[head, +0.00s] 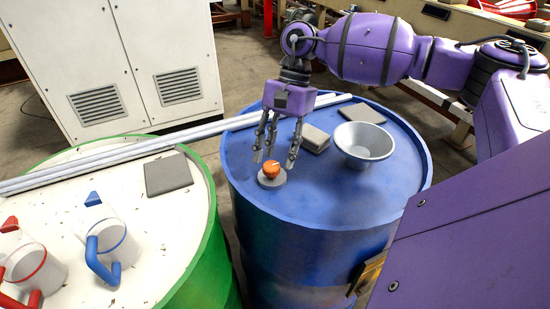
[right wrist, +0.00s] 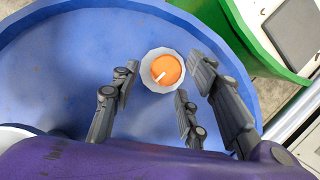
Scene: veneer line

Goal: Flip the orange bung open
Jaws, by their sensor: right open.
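The orange bung (head: 271,169) sits on a grey round base (head: 272,181) on top of the blue drum (head: 330,200), near its left front edge. In the right wrist view the bung (right wrist: 167,69) is a round orange cap with a pale mark, inside a light ring. My right gripper (head: 278,155) hangs over the drum just behind the bung, fingers pointing down. Its fingers are spread, and in the right wrist view (right wrist: 165,95) the bung lies just past the fingertips with nothing between them. I cannot tell whether a finger touches it. My left gripper is not in view.
A grey bowl (head: 364,144), a grey block (head: 315,138) and a flat grey pad (head: 362,113) stand on the blue drum. Pale rods (head: 130,152) lie across both drums. The green drum (head: 205,240) holds two jugs and a grey pad. A white cabinet (head: 115,60) stands behind.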

